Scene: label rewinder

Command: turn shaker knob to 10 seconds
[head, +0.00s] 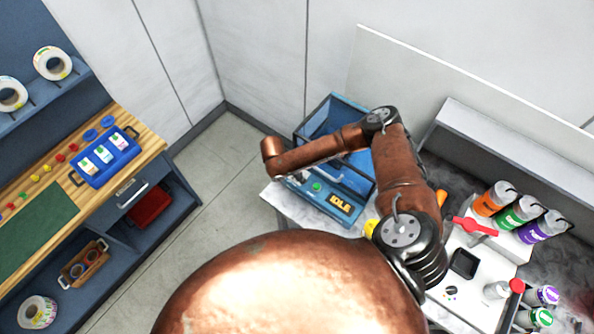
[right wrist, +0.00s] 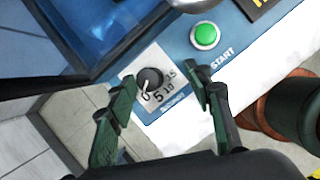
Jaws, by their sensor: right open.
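The shaker is a blue machine (head: 361,176) with a lit IDLE display (head: 341,204), partly hidden by my right arm. In the right wrist view its black round knob (right wrist: 150,77) sits on a white dial plate marked 0, 5, 10 and 15, with SECONDS beneath. The knob's white pointer appears to be toward the 0. My right gripper (right wrist: 162,81) is open and empty, its green fingertips on either side of the knob in the picture. I cannot tell whether they touch it. My left gripper is not in view.
A green START button (right wrist: 205,36) is to the right of the knob. Bottles with orange, green and purple labels (head: 520,211) stand at the right of the bench. A wooden workbench (head: 150,142) with a blue tray (head: 105,157) is at the left.

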